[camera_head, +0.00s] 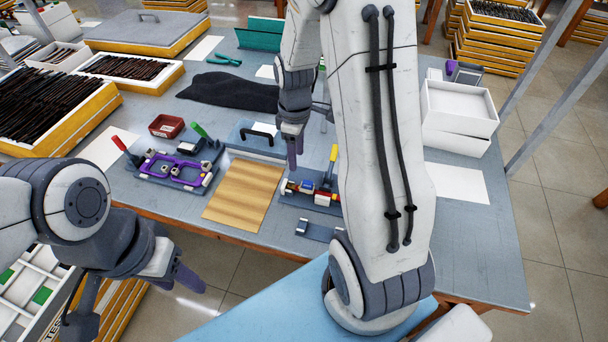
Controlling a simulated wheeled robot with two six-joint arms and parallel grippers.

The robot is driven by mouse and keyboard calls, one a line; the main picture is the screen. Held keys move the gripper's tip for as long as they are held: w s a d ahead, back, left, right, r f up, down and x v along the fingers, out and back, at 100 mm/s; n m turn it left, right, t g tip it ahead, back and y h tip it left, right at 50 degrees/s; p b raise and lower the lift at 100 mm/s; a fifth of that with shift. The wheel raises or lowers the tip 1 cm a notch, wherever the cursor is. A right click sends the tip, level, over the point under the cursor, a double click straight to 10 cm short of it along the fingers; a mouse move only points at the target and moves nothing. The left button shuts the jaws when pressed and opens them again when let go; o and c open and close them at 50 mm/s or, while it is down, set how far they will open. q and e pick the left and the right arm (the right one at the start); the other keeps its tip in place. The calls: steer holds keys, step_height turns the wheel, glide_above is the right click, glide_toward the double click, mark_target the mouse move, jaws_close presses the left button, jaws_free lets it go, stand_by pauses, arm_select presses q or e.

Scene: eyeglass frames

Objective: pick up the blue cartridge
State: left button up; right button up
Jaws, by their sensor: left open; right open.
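A small blue piece, which looks like the blue cartridge (306,187), sits among red, white and yellow parts on a dark fixture (292,201) right of the wooden board. It is tiny here and its outline is hard to tell. My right gripper (295,152) points down, a little above and behind this fixture in the picture, with nothing seen between its purple fingers. My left gripper (190,278) is open and empty, off the table's front edge at the lower left.
A wooden board (242,196) lies mid-table. A red tray (166,125), black cloth (230,92) and white boxes (458,110) stand around. My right arm hides part of the table.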

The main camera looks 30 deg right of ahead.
mark_target(308, 182)
steer(key=d+f, duration=0.1)
steer(key=f, duration=0.1)
steer(key=d+f, duration=0.2)
steer(key=f, duration=0.1)
steer(key=shift+f, duration=0.3)
steer(key=shift+s+f+p, duration=0.2)
steer(key=shift+f+p, duration=0.6)
steer(key=shift+f, duration=2.2)
steer(key=shift+c, duration=0.3)
jaws_close()
